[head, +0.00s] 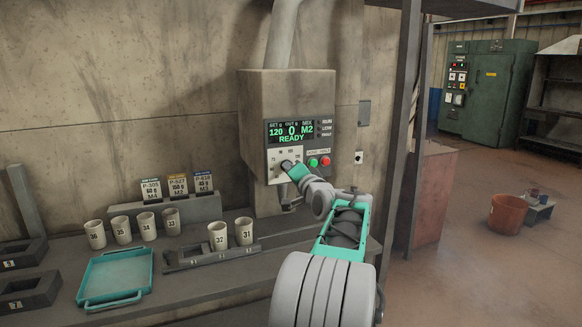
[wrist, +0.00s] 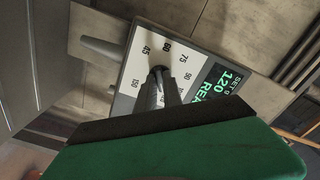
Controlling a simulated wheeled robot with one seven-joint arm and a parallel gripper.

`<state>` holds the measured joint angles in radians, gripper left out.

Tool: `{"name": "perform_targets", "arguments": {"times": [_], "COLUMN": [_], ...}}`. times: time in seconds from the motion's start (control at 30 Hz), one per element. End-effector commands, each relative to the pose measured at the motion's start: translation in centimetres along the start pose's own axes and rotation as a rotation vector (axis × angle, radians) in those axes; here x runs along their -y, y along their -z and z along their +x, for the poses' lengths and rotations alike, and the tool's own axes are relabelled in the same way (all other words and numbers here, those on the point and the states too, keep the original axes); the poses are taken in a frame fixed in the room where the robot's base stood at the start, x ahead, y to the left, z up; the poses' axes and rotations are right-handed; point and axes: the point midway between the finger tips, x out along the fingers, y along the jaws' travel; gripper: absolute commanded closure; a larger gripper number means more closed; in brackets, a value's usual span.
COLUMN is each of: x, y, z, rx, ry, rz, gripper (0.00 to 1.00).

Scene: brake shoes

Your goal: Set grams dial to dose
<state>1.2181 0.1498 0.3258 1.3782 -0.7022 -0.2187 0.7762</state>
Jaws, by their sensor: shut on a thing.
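The grams dial (wrist: 156,72) is a dark knob on the white scale plate of the grey dispenser (head: 262,100). The plate shows 45, 60, 75, 90 and 150 around it in the wrist view. My gripper (wrist: 163,90) is shut on the dial, and its fingers hide most of the knob, so I cannot tell its pointer direction. The display (head: 291,131) reads SET 120, OUT 0, MIX M2, READY.
Green (head: 312,162) and red (head: 325,161) buttons sit just right of the dial. Several numbered cups (head: 146,226) stand on the bench, with cups 32 and 31 in a dark rack (head: 190,262). A teal tray (head: 112,275) lies at front left.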

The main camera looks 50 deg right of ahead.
Motion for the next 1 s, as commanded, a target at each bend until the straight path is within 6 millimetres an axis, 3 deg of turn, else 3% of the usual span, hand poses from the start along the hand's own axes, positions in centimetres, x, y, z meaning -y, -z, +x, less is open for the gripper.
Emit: {"name": "perform_targets", "arguments": {"times": [1.0], "x": [0.21], "y": [0.30], "z": [-0.04], "rx": [-0.002], "ry": [-0.005], "rz": [0.965], "gripper": [1.00]}}
